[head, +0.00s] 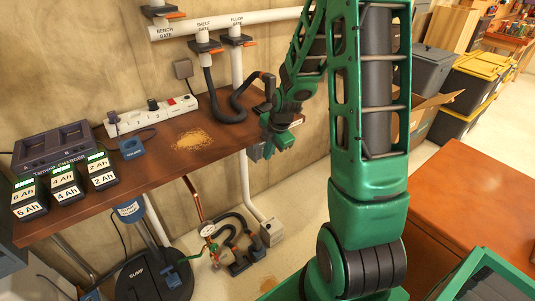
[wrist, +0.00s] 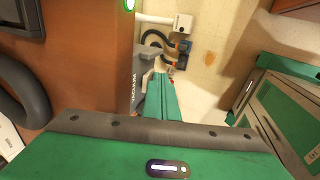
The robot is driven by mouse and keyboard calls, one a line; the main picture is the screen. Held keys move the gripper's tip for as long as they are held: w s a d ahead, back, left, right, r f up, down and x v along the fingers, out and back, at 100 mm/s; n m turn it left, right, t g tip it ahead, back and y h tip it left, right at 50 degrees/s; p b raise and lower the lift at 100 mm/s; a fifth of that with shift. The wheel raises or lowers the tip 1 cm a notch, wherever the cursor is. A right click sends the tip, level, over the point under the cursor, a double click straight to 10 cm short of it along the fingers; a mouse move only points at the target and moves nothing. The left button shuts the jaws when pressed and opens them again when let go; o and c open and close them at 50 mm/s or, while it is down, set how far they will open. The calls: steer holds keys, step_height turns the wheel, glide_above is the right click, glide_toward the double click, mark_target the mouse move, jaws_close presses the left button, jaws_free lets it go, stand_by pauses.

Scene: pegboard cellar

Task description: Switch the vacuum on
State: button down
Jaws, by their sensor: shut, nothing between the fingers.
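A grey box (head: 254,153) is at the front edge of the wooden bench, partly behind my gripper. In the wrist view a grey box with lettering that seems to read VACUUM (wrist: 138,90) lies along the bench edge. My gripper (head: 277,147) is shut and empty, close beside this box; I cannot tell if it touches. In the wrist view its green fingers (wrist: 161,92) reach out just right of the box. A small red spot shows near their tips. The switch itself and its position cannot be made out.
The bench (head: 150,167) carries a charger (head: 55,148) with several batteries, a white power strip (head: 150,118) and a sawdust pile (head: 193,139). A black hose (head: 213,100) hangs behind my gripper. Below stand a gauge (head: 208,231) and hoses. An orange-brown worktop (head: 470,200) is at right.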

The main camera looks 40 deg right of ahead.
steer(key=shift+f, duration=0.2)
steer(key=shift+r, duration=0.15)
steer(key=s+r, duration=0.9)
steer(key=shift+s+d, duration=0.2)
steer(key=shift+d, duration=0.05)
stand_by(0.8)
steer(key=s+a+r+m+g, duration=0.1)
steer(key=s+r+m+g, duration=0.1)
steer(key=s+m, duration=0.9)
steer(key=s+a+r+m+g, duration=0.1)
steer(key=s+r+m, duration=0.4)
steer(key=s+m, duration=0.7)
steer(key=shift+a+r+m+g, duration=0.2)
steer(key=shift+m+g, duration=0.3)
steer(key=shift+m, duration=0.5)
